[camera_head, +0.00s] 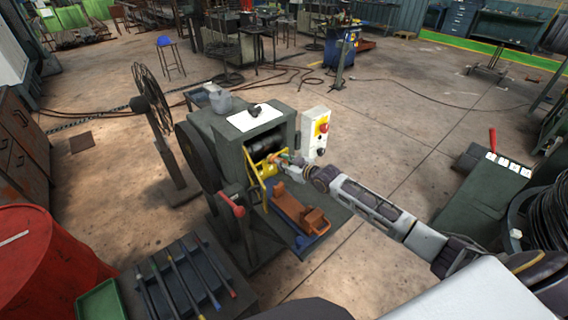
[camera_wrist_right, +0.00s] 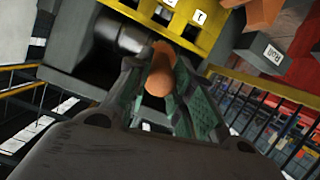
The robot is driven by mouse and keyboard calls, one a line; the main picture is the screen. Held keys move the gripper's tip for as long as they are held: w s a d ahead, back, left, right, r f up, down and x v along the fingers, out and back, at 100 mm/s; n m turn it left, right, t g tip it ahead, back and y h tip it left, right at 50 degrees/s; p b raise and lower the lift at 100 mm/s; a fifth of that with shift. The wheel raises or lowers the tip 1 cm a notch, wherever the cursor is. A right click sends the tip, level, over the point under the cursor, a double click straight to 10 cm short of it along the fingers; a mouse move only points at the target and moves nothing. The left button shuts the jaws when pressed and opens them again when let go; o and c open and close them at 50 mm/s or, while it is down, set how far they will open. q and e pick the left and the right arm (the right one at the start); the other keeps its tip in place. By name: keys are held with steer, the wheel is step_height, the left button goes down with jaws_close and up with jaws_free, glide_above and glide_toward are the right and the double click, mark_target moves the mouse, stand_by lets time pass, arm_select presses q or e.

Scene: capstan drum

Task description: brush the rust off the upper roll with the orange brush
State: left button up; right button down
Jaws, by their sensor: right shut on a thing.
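The machine (camera_head: 250,125) stands at the centre with a dark opening at its front. A grey upper roll (camera_head: 262,143) shows inside it, above a yellow guard (camera_head: 265,178). My right gripper (camera_head: 283,160) is at this opening, beside the roll. In the right wrist view its green fingers (camera_wrist_right: 163,88) are shut on the orange brush (camera_wrist_right: 160,72), whose rounded handle shows between them. The bristles are hidden, so I cannot tell whether they touch the roll. A dark grey roll (camera_wrist_right: 122,35) lies just left of the brush there. Rust is too small to make out. My left gripper is out of view.
A red-knobbed lever (camera_head: 232,205) and an orange-brown block (camera_head: 300,208) are in front. A tool rack (camera_head: 185,285) is at lower left.

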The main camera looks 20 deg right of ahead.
mark_target(275, 156)
steer(key=shift+s, duration=0.1)
steer(key=shift+s+d, duration=0.25)
steer(key=shift+s, duration=0.45)
steer(key=shift+s+d, duration=0.25)
steer(key=shift+s, duration=0.4)
steer(key=shift+w, duration=0.2)
steer(key=shift+w+a+b, duration=0.45)
steer(key=shift+w+b, duration=0.15)
steer(key=shift+w, duration=0.55)
steer(key=shift+w+a+b, duration=0.4)
steer(key=shift+w+b, duration=0.25)
steer(key=shift+w, duration=0.45)
steer(key=shift+w+a+b, duration=0.45)
steer(key=shift+w+b, duration=0.15)
steer(key=shift+w, duration=0.55)
steer(key=shift+w+a+b, duration=0.25)
steer(key=shift+w+b, duration=0.15)
steer(key=shift+w, duration=0.3)
steer(key=shift+d, duration=0.1)
steer(key=d+b, duration=0.1)
steer(key=d, duration=0.1)
steer(key=w+d+b, duration=0.1)
steer(key=shift+w+d, duration=0.1)
steer(key=shift+d, duration=0.25)
steer(key=shift+a, duration=0.15)
